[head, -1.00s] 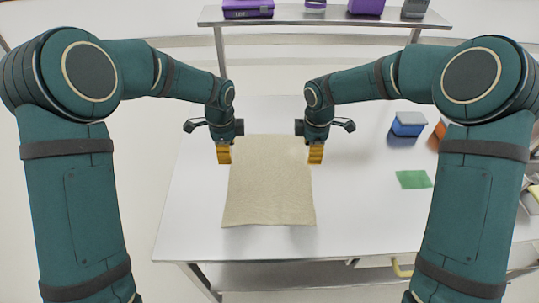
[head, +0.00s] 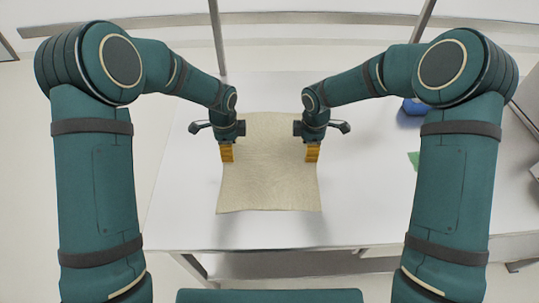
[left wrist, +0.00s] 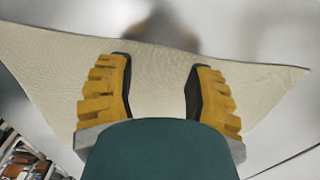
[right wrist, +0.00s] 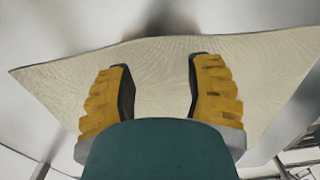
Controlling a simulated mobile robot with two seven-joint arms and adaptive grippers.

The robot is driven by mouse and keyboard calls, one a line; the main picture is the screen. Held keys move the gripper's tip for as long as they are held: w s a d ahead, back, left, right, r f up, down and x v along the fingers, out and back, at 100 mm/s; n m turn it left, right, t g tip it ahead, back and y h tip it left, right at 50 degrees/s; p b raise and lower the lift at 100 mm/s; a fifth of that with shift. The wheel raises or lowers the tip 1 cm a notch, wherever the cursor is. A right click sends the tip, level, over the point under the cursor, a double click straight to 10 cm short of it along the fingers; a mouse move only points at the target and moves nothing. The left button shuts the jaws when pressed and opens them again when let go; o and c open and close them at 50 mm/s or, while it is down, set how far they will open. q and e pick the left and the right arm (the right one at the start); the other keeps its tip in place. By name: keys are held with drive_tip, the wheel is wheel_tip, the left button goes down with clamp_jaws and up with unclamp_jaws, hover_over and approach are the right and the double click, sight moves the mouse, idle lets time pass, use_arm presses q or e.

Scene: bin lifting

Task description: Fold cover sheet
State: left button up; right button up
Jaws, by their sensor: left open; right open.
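The cover sheet (head: 268,180) is a beige cloth lying spread out on the table in the head view. My left gripper (head: 227,160) is over its left side, and my right gripper (head: 312,160) is over its right side. In the left wrist view, the open left fingers (left wrist: 160,85) have the sheet (left wrist: 160,70) between and beyond them. In the right wrist view, the open right fingers (right wrist: 160,85) are likewise over the sheet (right wrist: 155,60). No cloth is visibly pinched. I cannot tell whether the fingertips touch it.
A blue box (head: 413,107) and a green patch (head: 413,160) lie to the right, partly hidden by my right arm. The table's front edge is just below the sheet.

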use_arm(q)
drive_tip(key=shift+f, duration=0.85)
use_arm(e)
drive_tip(key=shift+f, duration=0.85)
use_arm(q)
drive_tip(key=shift+f, duration=0.2)
use_arm(e)
drive_tip(key=shift+f, duration=0.2)
use_arm(q)
drive_tip(key=c, duration=0.5)
use_arm(e)
drive_tip(key=shift+s, duration=0.1)
drive_tip(key=c, duration=0.5)
use_arm(q)
drive_tip(key=shift+f, duration=0.1)
clamp_jaws()
use_arm(e)
drive_tip(key=shift+f, duration=0.1)
clamp_jaws()
use_arm(q)
drive_tip(key=shift+s, duration=0.1)
drive_tip(key=shift+f, duration=0.1)
use_arm(e)
drive_tip(key=shift+f, duration=0.1)
